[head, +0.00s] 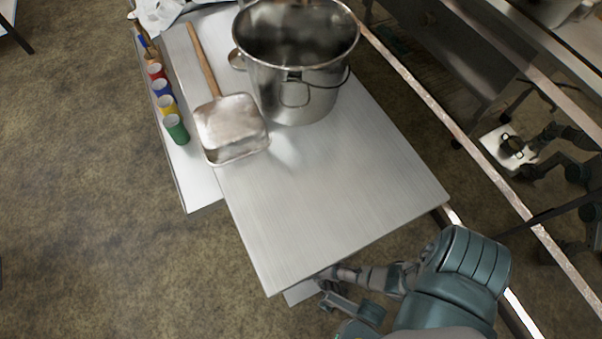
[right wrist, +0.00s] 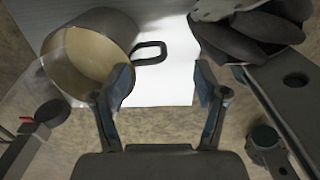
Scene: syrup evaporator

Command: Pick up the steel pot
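The steel pot (head: 300,75) stands upright at the far end of the metal table, with a loop handle on its near side. It looks empty. My right gripper (head: 338,292) is low beside the table's near edge, well away from that pot; its fingers are small and partly hidden there. In the right wrist view its two fingers (right wrist: 166,92) are spread apart with nothing held between them. A metal vessel (right wrist: 128,35) with a loop handle shows beyond the left finger; I cannot tell whether it is the same pot. My left gripper is not in view.
A scoop (head: 232,125) with a wooden handle lies left of the pot. Several coloured cups (head: 176,130) line the narrow shelf. The near half of the table (head: 330,210) is clear. Metal rails (head: 430,95) run along the right. Dark grey gloves (right wrist: 255,30) show in the right wrist view.

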